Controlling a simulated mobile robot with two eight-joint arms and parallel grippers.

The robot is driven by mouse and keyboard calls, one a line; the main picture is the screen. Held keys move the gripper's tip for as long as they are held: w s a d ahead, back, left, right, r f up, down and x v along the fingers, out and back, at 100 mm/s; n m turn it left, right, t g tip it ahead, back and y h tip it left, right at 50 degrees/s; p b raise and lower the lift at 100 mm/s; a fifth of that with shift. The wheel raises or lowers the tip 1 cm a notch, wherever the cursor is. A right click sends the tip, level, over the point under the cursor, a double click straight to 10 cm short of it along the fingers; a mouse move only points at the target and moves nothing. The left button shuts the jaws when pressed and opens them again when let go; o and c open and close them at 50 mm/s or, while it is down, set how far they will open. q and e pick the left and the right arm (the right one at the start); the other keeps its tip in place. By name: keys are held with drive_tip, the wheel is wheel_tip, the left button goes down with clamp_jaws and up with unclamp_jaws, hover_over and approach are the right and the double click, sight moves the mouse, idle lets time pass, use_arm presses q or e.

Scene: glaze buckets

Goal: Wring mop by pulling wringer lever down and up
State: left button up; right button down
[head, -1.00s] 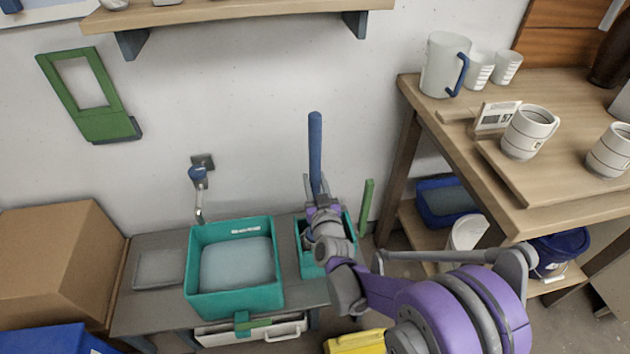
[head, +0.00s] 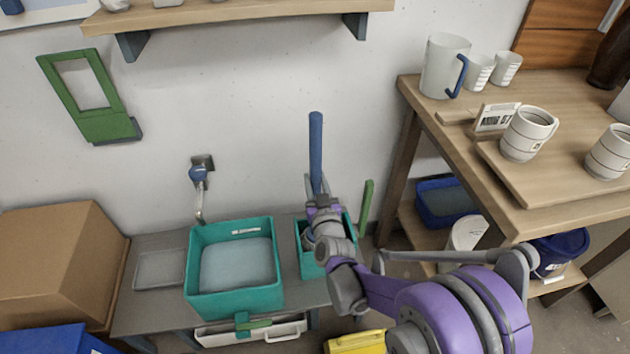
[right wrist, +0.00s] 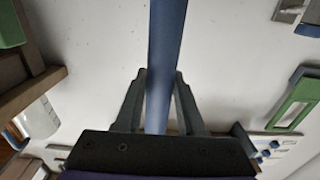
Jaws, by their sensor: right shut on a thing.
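A blue upright handle (head: 315,145), which looks like the mop's, rises from the right teal bucket (head: 306,264). My right gripper (head: 317,188) is shut around its lower part. In the right wrist view the blue handle (right wrist: 168,35) runs up between the two grey fingers. The mop head is hidden behind my gripper and arm. A green upright bar (head: 366,209), possibly the wringer lever, stands just right of that bucket, apart from my gripper. The left gripper is not in view.
A teal basin (head: 192,272) of greyish liquid stands left of the bucket on a grey bench, below a wall tap (head: 199,175). A wooden table (head: 450,140) with mugs is at right. A cardboard box (head: 50,250) is at left. A yellow object (head: 350,343) lies in front.

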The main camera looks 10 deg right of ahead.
drive_tip(key=shift+d, duration=0.75)
drive_tip(key=shift+f, duration=0.2)
idle(0.4)
unclamp_jaws()
idle(0.5)
drive_tip(key=shift+s, duration=0.15)
drive_tip(key=s, duration=0.9)
drive_tip(key=shift+s+b, duration=0.3)
drive_tip(key=shift+s, duration=0.1)
